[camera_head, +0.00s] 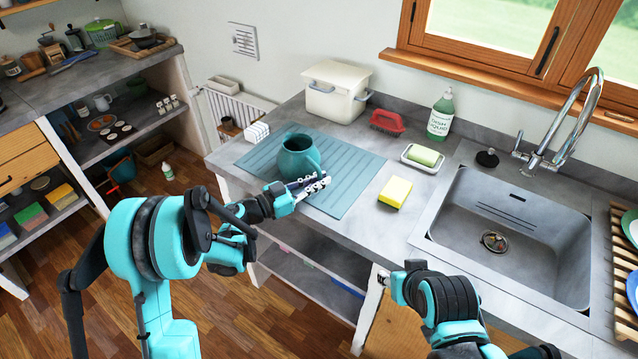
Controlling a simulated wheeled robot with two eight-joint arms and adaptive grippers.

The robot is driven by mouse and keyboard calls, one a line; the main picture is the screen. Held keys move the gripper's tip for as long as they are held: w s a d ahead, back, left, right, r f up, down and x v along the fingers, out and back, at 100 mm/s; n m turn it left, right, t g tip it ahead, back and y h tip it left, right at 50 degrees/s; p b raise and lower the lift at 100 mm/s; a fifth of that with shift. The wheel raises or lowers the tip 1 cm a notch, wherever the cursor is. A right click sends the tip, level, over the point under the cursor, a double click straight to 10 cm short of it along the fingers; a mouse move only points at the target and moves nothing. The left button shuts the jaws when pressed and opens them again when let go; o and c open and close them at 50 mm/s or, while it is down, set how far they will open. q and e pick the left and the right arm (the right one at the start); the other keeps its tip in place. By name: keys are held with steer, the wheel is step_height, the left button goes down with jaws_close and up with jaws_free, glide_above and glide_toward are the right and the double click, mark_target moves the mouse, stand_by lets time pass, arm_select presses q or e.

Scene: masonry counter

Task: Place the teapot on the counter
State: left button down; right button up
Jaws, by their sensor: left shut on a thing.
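The teal teapot (298,154) is upright over the ribbed teal mat (345,188) on the grey counter (385,232). Its dark open top faces up. I cannot tell whether its base touches the mat or is slightly above it. My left gripper (318,184) reaches in from the left at the front of the teapot, low on its near side, and is shut on it. The exact contact is hard to see. My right gripper (383,279) is low at the counter's front edge, away from the teapot, and its fingers are barely visible.
A yellow sponge (395,192) lies right of the mat. A white rack (256,132) is left of the teapot. The sink (505,238) is at right.

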arm_select(q)
steer(key=shift+s, duration=0.1)
steer(key=shift+f, duration=0.15)
steer(key=c, duration=1.6)
jaws_free()
